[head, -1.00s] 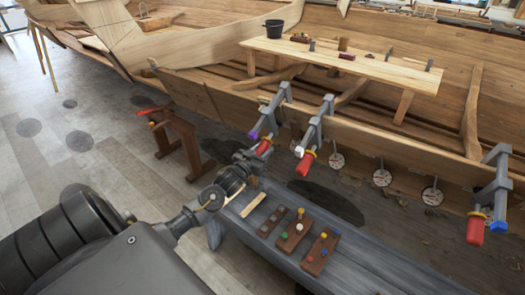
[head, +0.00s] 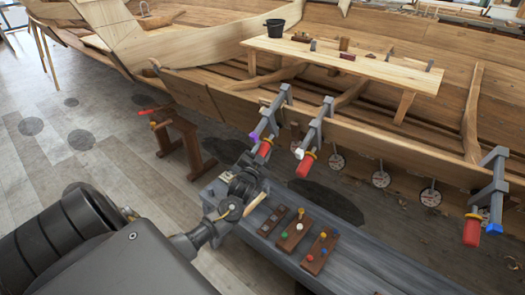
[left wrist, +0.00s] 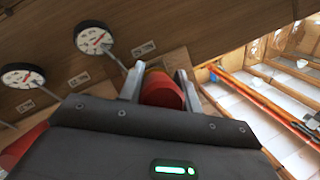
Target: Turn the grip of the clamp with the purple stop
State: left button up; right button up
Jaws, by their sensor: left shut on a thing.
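The clamp with the purple stop (head: 268,121) hangs on the hull's plank edge, left of the clamp with the white stop. Its purple stop (head: 253,136) shows beside the red grip (head: 265,148). My left gripper (head: 258,161) comes at the grip from below. In the left wrist view my left gripper (left wrist: 159,86) has a finger on each side of the red grip (left wrist: 162,91) and is shut on it. The grip's lower end is hidden by the gripper body. My right gripper is not in view.
A white-stop clamp (head: 315,128) and a blue-stop clamp (head: 485,195) hang farther right. Round dials (head: 380,179) line the hull below the plank edge. A grey bench (head: 345,270) with peg blocks stands below. A wooden trestle (head: 180,140) stands left.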

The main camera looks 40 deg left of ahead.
pick_arm(q)
jog(key=shift+m+y, duration=0.3)
dwell(0.4)
jog(key=o, duration=1)
jog(key=shift+s, duration=0.1)
jog(key=b+v, duration=0.1)
jog(key=v, duration=0.9)
jog(key=shift+s+d, duration=0.2)
jog(key=shift+s, duration=0.05)
